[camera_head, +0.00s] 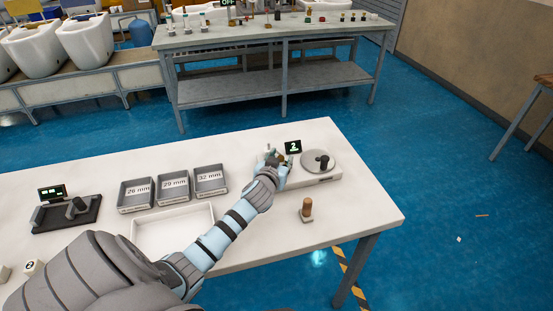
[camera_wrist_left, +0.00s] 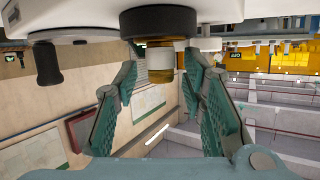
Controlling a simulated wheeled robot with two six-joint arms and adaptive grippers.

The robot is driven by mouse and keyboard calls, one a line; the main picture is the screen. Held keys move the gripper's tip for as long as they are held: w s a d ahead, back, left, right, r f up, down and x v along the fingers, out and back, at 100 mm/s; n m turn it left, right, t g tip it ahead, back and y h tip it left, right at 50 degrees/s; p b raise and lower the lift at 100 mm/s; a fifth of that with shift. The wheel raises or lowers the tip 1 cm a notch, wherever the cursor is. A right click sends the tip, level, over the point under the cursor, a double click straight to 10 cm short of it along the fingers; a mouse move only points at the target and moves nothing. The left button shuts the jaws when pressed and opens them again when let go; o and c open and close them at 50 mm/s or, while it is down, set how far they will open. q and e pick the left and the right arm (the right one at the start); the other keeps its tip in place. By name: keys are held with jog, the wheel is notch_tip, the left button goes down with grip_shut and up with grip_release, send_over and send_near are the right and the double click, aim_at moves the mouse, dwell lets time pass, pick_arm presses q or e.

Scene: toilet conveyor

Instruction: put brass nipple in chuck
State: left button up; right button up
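My left gripper (camera_head: 279,163) reaches over the white machine (camera_head: 318,178) at the table's right end. In the left wrist view, my left gripper (camera_wrist_left: 160,72) has its two fingers spread apart. Between them, a brass-coloured piece (camera_wrist_left: 161,42) with a pale end stands out from a black round chuck (camera_wrist_left: 160,22). It looks seated in the chuck, and I see gaps between it and both fingers. In the head view the gripper largely hides the chuck and this piece. My right gripper is not in view.
The machine has a grey disc (camera_head: 333,159) with a black knob, and a display (camera_head: 293,147) reading 2. A wooden-topped peg (camera_head: 307,208) stands in front. Left are labelled trays (camera_head: 173,208), a white tray (camera_head: 139,239) and a dark fixture (camera_head: 50,222). The table's right front corner is clear.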

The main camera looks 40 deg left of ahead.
pick_arm(q)
jog(key=p+v, duration=0.1)
jog(key=v, duration=1)
jog(key=shift+d, duration=0.1)
